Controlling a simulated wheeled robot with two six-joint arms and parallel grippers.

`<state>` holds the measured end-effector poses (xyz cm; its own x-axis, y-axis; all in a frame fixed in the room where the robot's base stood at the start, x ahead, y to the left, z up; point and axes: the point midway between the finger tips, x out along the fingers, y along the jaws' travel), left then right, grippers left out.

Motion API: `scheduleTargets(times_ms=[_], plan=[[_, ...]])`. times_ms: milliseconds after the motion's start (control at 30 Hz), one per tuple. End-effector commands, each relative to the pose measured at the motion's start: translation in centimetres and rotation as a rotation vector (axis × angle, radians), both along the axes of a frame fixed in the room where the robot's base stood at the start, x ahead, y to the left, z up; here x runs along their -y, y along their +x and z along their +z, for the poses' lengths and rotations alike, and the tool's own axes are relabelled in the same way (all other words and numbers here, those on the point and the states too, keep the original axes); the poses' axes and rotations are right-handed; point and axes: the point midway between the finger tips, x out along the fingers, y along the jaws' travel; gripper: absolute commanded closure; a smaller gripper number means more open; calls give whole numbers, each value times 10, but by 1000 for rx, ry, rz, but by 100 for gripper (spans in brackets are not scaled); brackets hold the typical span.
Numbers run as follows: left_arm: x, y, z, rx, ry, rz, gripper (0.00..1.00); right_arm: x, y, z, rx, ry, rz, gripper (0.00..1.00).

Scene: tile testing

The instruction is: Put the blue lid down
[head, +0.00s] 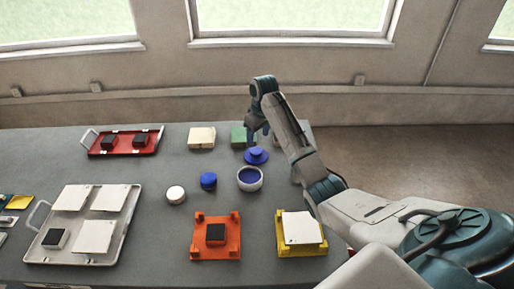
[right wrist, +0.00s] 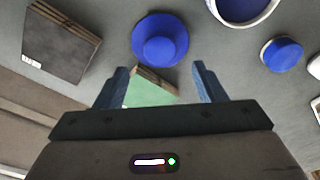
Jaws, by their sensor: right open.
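The blue lid (head: 256,155), a round disc with a raised knob, lies on the grey table just behind the white bowl. It also shows in the right wrist view (right wrist: 160,40), ahead of the fingertips. My right gripper (head: 258,138) is open and empty, above the table near the green block and behind the lid. Its two fingers (right wrist: 160,84) show apart in the right wrist view, with nothing between them but the green block (right wrist: 150,90) below. The white bowl (head: 250,179) has a blue inside. My left gripper is not in view.
A small blue-topped jar (head: 208,181) and a white round jar (head: 176,195) stand left of the bowl. A red tray (head: 124,152), a cream block (head: 201,138), a white tray (head: 122,238), an orange stand (head: 200,247) and a yellow stand (head: 290,252) surround them.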

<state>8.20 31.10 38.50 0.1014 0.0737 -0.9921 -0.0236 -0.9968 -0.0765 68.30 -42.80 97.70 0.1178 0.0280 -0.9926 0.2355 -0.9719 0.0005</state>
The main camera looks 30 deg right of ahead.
Motion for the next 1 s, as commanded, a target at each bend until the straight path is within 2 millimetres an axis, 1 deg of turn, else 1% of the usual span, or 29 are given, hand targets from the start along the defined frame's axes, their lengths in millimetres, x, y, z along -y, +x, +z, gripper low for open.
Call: scheduleTargets(times_ms=[33, 167, 200, 300, 433, 1000], plan=[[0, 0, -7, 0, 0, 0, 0, 1, 0, 9, 6, -2, 1, 36], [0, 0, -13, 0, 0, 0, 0, 1, -3, 32, 4, -1, 0, 36], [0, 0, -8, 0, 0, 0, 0, 1, -4, 40, 2, 0, 0, 36], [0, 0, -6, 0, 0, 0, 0, 1, -5, 49, 1, 0, 0, 36], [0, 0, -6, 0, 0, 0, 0, 1, -6, 54, -1, 0, 0, 36], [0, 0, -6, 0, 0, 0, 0, 1, -6, 54, -1, 1, 0, 36]])
